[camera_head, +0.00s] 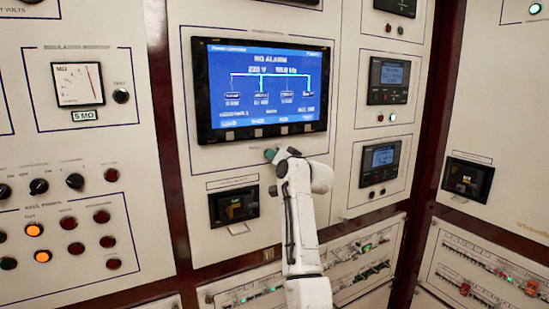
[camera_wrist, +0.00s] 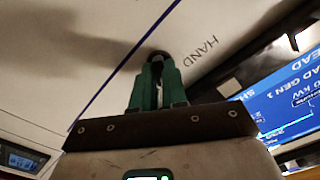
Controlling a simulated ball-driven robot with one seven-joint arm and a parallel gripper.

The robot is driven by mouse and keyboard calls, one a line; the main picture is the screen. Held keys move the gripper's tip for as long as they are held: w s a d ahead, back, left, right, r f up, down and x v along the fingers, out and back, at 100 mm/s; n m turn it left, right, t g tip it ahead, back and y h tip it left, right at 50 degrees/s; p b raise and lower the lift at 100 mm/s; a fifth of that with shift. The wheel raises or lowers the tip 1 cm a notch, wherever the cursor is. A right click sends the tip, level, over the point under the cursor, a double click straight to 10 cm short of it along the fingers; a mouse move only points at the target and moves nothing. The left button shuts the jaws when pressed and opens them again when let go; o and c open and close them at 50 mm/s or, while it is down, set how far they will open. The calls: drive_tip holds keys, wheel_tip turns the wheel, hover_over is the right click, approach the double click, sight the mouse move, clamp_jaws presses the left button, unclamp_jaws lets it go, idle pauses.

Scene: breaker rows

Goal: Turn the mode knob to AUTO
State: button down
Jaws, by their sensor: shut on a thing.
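The mode knob (camera_wrist: 158,53) is a small dark round shape on the pale panel in the wrist view, mostly hidden behind my fingers. My gripper (camera_wrist: 158,68) has green fingers, shut on the knob from either side. The word HAND is printed on the panel to the right of the knob. No AUTO label can be read, and the knob's pointer is hidden. In the head view my gripper (camera_head: 271,155) reaches the panel just below the big screen, and the knob is hidden there.
The big blue screen (camera_head: 266,88) reading NO ALARM is right above my gripper. A dark square unit (camera_head: 235,205) sits below left. Smaller meters (camera_head: 380,162) are to the right. Knobs and lamps (camera_head: 75,181) fill the left panel, and breaker rows lie below.

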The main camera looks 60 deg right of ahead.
drive_tip(key=c, duration=1.2)
unclamp_jaws()
drive_tip(key=shift+o, duration=0.2)
drive_tip(key=shift+s, duration=0.1)
drive_tip(key=b+v, duration=0.2)
drive_tip(key=v, duration=0.8)
drive_tip(key=shift+s+a, duration=0.2)
drive_tip(key=shift+a, duration=0.05)
drive_tip(key=shift+f, duration=0.1)
